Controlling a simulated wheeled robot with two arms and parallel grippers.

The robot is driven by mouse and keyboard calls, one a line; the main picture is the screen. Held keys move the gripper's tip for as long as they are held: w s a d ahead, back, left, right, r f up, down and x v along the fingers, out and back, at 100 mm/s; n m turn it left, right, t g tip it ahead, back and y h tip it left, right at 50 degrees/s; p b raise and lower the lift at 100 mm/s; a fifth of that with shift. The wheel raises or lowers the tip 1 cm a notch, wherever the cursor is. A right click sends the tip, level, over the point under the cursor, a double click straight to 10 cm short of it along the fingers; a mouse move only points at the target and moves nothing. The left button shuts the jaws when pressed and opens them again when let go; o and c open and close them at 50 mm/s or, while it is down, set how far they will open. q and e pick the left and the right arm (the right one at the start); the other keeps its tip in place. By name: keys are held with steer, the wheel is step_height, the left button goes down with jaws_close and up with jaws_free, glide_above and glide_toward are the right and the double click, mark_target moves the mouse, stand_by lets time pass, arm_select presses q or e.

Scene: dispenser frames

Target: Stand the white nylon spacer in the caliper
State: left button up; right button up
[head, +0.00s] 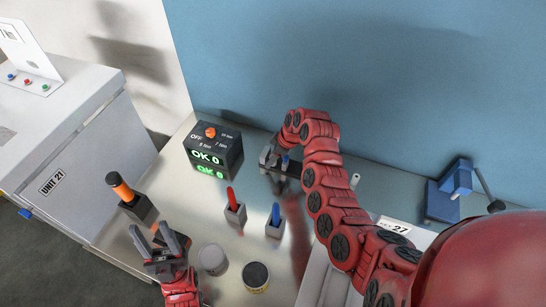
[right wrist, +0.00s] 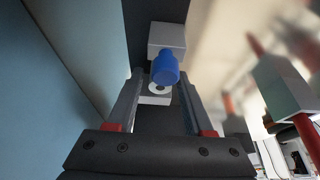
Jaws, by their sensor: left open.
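My left gripper (head: 160,243) is open and empty over the front left of the table. My right gripper (head: 270,155) is at the back of the table, at a low dark fixture that looks like the caliper (head: 293,168). In the right wrist view, a white ring-shaped piece with a dark hole, likely the spacer (right wrist: 153,99), lies between the fingers. A blue rounded part (right wrist: 165,68) and a pale grey block (right wrist: 166,38) are just beyond it. I cannot tell whether the fingers touch the white piece. My right fingertips hide much of the caliper in the head view.
A black box with green "OK 0" displays (head: 214,150) stands left of the caliper. Red (head: 234,205) and blue (head: 275,219) tools in holders, an orange-handled tool (head: 122,187) and two round tins (head: 212,259) stand nearer. A small white cylinder (head: 354,181) and blue press (head: 449,192) are right.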

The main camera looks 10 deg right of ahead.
steer(key=shift+o, duration=0.2)
steer(key=shift+s+r, duration=0.1)
steer(key=shift+d+r, duration=0.1)
steer(key=shift+r+p, duration=0.3)
steer(key=shift+p, duration=0.1)
steer(key=b+v, duration=0.3)
steer(key=v, duration=0.2)
steer(key=shift+s+d+r, duration=0.1)
steer(key=shift+d+r, duration=0.1)
steer(key=p+v, duration=0.3)
steer(key=v, duration=0.2)
steer(key=shift+a+p, duration=0.1)
steer(key=shift+p, duration=0.2)
steer(key=shift+s+d+r, duration=0.2)
steer(key=shift+r, duration=0.35)
